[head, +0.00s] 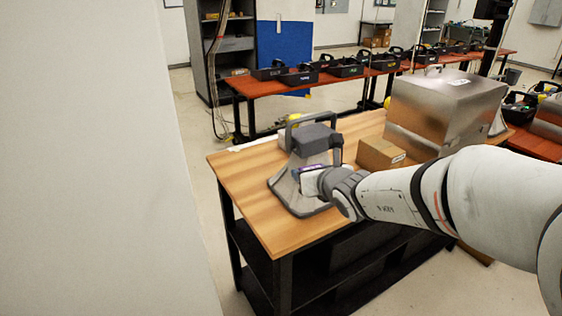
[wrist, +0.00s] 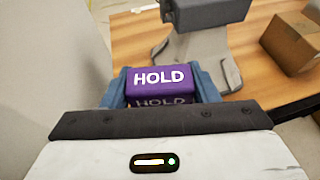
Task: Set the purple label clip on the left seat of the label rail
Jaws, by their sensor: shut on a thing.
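The purple label clip (wrist: 160,80), marked HOLD in white letters, sits between the two blue fingers of my gripper (wrist: 162,88) in the wrist view. My gripper is shut on it. In the head view a small purple patch of the clip (head: 309,169) shows at the tip of my gripper (head: 322,180), in front of the grey desk unit (head: 310,137). The grey unit also shows beyond the clip in the wrist view (wrist: 208,14). I cannot make out the label rail or its left seat in either view.
The wooden table (head: 245,182) carries a cardboard box (head: 379,154) and a large metal case (head: 446,105) to the right of the unit. The table's left end is mostly bare. A pale wall (head: 110,160) fills the left side. Red tables with black trays stand behind.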

